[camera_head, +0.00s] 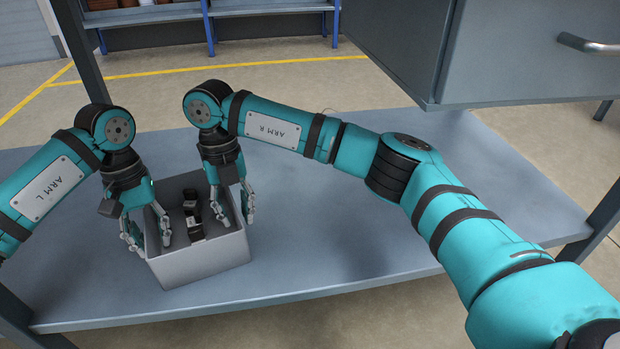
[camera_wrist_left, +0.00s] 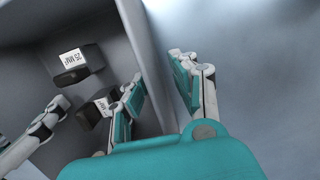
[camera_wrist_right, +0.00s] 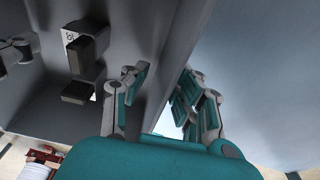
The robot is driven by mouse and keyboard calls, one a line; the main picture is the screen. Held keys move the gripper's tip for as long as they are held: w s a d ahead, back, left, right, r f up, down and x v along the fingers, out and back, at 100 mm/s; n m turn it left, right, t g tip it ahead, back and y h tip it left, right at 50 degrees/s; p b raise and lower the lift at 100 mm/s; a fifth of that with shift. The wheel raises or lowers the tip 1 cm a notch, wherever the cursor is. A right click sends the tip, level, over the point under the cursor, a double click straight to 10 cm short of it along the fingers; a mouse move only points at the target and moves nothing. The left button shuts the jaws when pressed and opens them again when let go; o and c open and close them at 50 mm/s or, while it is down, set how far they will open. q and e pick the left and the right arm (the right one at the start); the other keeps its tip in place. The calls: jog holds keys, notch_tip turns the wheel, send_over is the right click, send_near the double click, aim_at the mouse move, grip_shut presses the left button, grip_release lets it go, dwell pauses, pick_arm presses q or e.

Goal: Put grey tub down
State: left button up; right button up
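The grey tub (camera_head: 200,262) is an open box at the left of the blue-grey table top, and its base appears to rest on it. Several dark parts with white labels (camera_head: 194,218) lie inside; they also show in the left wrist view (camera_wrist_left: 80,62). My left gripper (camera_head: 147,234) has its fingers apart on either side of the tub's left wall. My right gripper (camera_head: 236,207) has its fingers apart on either side of the right wall. Both wrist views show a wall between spread fingers. Contact with the walls is hard to tell.
The table top (camera_head: 340,250) is bare to the right of the tub, under my right arm. A grey drawer cabinet (camera_head: 520,55) hangs over the right back. Grey posts (camera_head: 82,50) stand at the table's corners. A blue rack (camera_head: 210,20) stands farther off on the floor.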

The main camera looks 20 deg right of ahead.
aim_at(230, 193)
pick_arm(q)
jog(key=r, duration=0.3)
jog(key=w+r, duration=0.1)
jog(key=r, duration=0.7)
jog(key=shift+w+r, duration=0.25)
jog(key=shift+w, duration=0.15)
jog(key=shift+r, duration=0.15)
pick_arm(e)
jog(key=shift+r, duration=0.25)
jog(key=r, duration=0.4)
jog(key=w+r, duration=0.1)
jog(key=r, duration=0.2)
